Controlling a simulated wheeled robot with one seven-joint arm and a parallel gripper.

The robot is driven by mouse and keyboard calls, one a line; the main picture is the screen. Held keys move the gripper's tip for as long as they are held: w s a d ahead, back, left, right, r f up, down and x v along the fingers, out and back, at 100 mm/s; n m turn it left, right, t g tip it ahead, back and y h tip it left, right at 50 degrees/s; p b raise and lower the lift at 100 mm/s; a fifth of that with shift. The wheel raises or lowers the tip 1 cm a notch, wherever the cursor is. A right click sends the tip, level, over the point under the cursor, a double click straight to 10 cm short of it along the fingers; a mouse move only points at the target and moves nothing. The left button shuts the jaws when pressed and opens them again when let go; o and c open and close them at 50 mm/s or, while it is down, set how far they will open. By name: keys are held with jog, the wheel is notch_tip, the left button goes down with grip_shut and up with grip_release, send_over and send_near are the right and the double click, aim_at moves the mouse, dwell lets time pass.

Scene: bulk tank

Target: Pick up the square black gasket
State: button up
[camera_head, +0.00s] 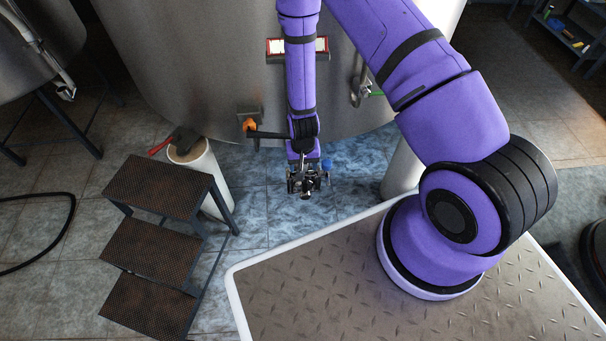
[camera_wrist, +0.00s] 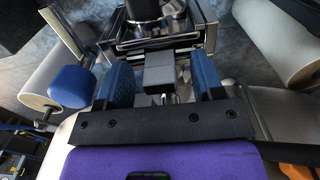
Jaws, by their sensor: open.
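My gripper (camera_head: 306,188) hangs at the end of my purple arm in front of the large steel tank, over the tiled floor. In the wrist view its two blue-padded jaws (camera_wrist: 163,82) stand apart, with a grey block showing between them. Just beyond the jaws is a shiny metal assembly (camera_wrist: 160,42) with squared, dark-edged frames. I cannot tell the square black gasket apart there with certainty, and I do not make it out elsewhere. The jaws are not seen closed on anything.
The steel tank (camera_head: 200,65) rises behind my gripper. A blue knob (camera_head: 327,164) is close beside it and also shows in the wrist view (camera_wrist: 72,87). An orange fitting (camera_head: 249,124) is on the left. Dark steps (camera_head: 160,187) and a pale cylinder (camera_head: 207,175) stand left.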

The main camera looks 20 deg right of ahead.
jog(key=shift+f, duration=0.35)
grip_shut()
jog(key=shift+r, duration=0.1)
